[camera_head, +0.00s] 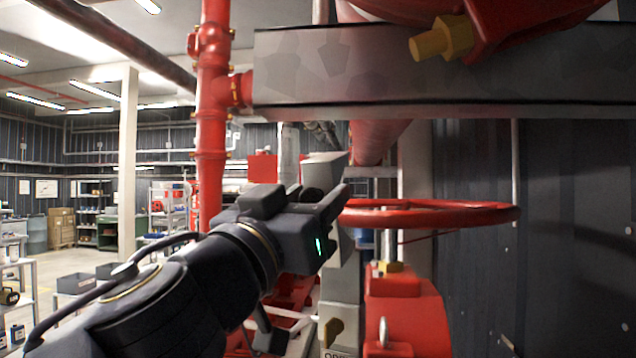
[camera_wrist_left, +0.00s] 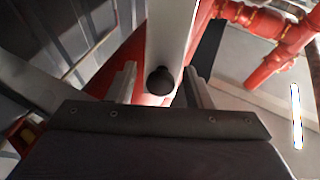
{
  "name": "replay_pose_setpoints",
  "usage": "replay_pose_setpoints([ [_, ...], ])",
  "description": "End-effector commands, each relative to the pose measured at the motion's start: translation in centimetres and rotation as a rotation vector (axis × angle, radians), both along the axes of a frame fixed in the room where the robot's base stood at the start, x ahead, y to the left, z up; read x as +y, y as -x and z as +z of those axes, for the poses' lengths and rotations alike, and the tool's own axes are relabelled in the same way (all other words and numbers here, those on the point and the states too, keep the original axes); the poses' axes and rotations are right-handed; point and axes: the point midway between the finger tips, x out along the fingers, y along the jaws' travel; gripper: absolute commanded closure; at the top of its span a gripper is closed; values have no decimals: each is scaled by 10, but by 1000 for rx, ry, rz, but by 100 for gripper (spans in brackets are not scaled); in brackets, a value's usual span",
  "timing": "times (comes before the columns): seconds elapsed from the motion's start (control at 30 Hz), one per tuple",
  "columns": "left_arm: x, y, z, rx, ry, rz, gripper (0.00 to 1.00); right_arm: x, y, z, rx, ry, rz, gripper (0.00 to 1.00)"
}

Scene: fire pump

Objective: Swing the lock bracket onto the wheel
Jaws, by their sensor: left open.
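The red handwheel (camera_head: 465,214) lies flat on its stem above a red valve body (camera_head: 405,305), right of centre in the head view. A grey upright bar, which looks like the lock bracket (camera_head: 325,165), stands left of the wheel, partly hidden behind my left gripper (camera_head: 336,203). In the left wrist view, the bracket (camera_wrist_left: 168,35) is a pale bar with a round black knob (camera_wrist_left: 160,80). My left gripper's fingers are apart, one on each side of the knob. I cannot tell whether they touch it. My right gripper is out of view.
A thick grey beam (camera_head: 440,70) crosses above the wheel, with a brass fitting (camera_head: 442,40) near it. A vertical red pipe (camera_head: 212,120) stands to the left. A dark corrugated wall (camera_head: 570,230) is at the right. Shelves and open floor lie far left.

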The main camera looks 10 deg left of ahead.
Motion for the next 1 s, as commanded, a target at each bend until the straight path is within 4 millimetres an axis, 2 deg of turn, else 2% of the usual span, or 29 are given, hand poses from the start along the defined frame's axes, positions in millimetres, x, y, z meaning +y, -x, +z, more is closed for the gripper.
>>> replay_pose_setpoints([
  [0.2,-6,-15,7,0,0,2,54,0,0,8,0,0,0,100],
  [0.47,-6,-16,7,0,0,2,54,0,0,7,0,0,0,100],
  [0.8,-6,-16,7,0,0,0,98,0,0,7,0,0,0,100],
  [0.93,-7,-16,8,3,-1,0,100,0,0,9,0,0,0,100],
  [1.0,-7,-17,12,12,-4,0,100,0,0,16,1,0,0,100],
])
